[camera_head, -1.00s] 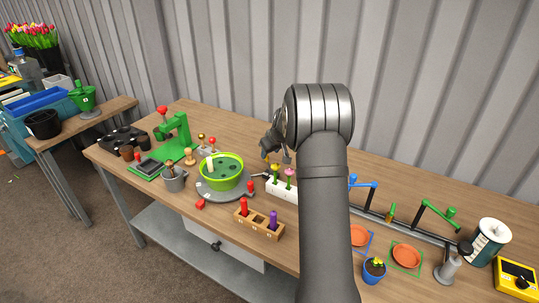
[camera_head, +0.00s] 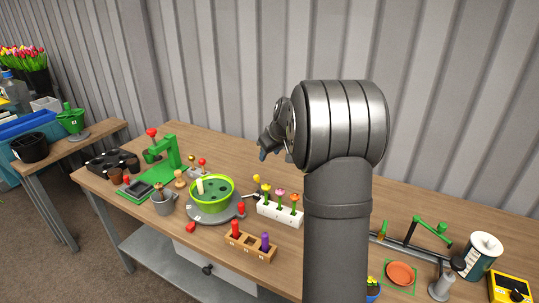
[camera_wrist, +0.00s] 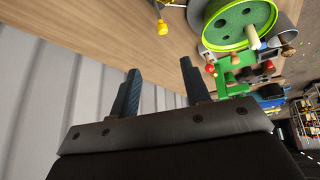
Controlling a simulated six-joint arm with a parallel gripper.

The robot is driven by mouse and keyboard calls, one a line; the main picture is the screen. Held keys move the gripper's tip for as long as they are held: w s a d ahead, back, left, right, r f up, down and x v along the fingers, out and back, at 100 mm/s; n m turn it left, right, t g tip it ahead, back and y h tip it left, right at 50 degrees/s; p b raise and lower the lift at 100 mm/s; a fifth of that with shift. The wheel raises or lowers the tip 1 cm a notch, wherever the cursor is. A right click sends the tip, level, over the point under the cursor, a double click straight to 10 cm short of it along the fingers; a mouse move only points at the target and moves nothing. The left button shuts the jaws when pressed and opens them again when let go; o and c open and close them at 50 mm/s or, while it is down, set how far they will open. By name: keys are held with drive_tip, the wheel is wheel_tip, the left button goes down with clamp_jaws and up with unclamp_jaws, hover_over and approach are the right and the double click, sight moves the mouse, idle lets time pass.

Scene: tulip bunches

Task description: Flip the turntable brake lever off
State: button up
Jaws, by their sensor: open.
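The turntable (camera_head: 207,218) is a grey disc on the bench carrying a lime-green bowl (camera_head: 228,194). A red-tipped piece (camera_head: 191,227) sits at its front-left edge and a red knob (camera_head: 241,208) at its right edge; I cannot tell for sure which is the brake lever. My gripper (camera_head: 267,150) is raised above the back of the bench, right of the turntable and apart from it. In the wrist view my gripper (camera_wrist: 160,84) is open and empty, with the green bowl (camera_wrist: 240,22) beyond at the upper right.
A white holder with flowers (camera_head: 283,213) and a wooden block with red and purple pegs (camera_head: 250,247) stand right of the turntable. A grey pot (camera_head: 162,202) and green press (camera_head: 167,152) stand left. The corrugated wall (camera_head: 230,70) is close behind.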

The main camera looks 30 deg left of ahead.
drive_tip(key=x, duration=1.7)
drive_tip(key=shift+a+f, duration=0.1)
drive_tip(key=shift+f, duration=0.15)
drive_tip(key=shift+r, duration=0.1)
